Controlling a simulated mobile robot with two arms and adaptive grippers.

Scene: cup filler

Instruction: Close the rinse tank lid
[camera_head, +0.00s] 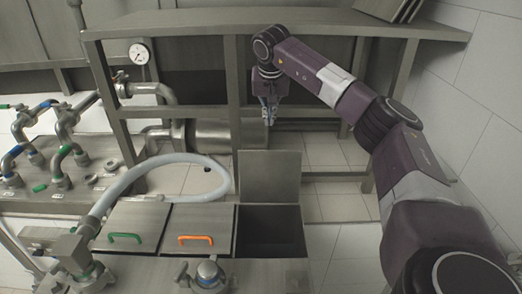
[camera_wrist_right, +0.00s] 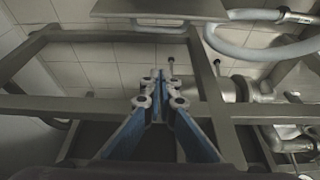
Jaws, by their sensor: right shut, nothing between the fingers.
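The open lid (camera_head: 269,176) is a plain grey metal plate standing upright at the back of the right tank opening (camera_head: 270,232). The opening below it is dark and uncovered. My right gripper (camera_head: 268,118) is shut and empty, pointing down above and behind the lid's top edge, apart from it. In the wrist view, its blue fingers (camera_wrist_right: 158,82) are together, and a flat grey plate, apparently the lid (camera_wrist_right: 160,9), shows at the top. The side of the lid facing away from the head camera is hidden there. My left gripper is not in view.
Two shut lids lie left of the opening, one with an orange handle (camera_head: 195,240), one with a green handle (camera_head: 124,238). A white hose (camera_head: 160,162) arches behind them. A metal frame (camera_head: 235,100) stands behind my right gripper. Valves (camera_head: 45,150) crowd the left.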

